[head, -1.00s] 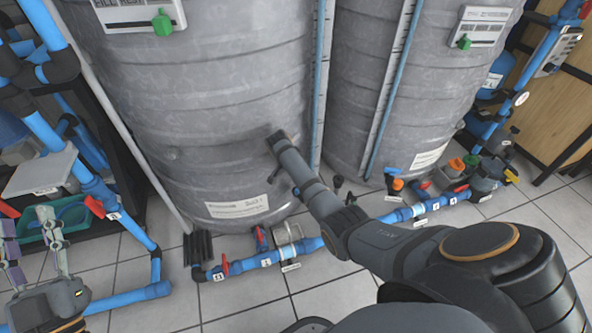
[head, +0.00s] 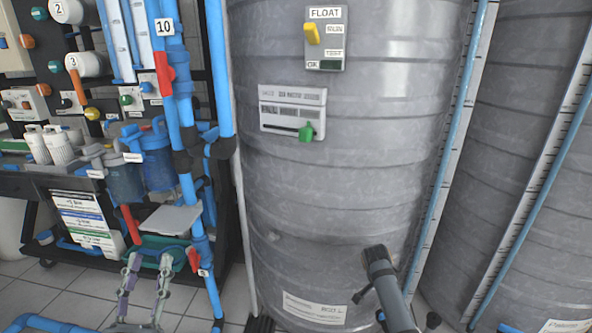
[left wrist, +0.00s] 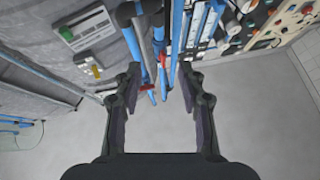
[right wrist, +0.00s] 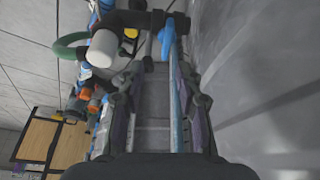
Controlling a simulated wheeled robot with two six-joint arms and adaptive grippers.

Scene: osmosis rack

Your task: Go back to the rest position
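My left gripper (head: 150,260) is at the lower left of the head view, its two fingers pointing up and apart, with nothing between them. In the left wrist view the left gripper (left wrist: 160,75) is open and empty, with bare grey floor below and blue pipes beyond its tips. My right gripper (right wrist: 160,72) shows in the right wrist view with its fingers apart; blue and grey pipes lie behind the gap and it holds nothing that I can see. In the head view only a grey link of my right arm shows at the bottom, in front of the tank.
A large grey tank (head: 360,180) fills the middle, with a second tank (head: 540,180) at right. A vertical blue pipe with a red valve (head: 164,72) stands left of it. A black-framed rack holds filters and labels (head: 88,218). Tiled floor is open at lower left.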

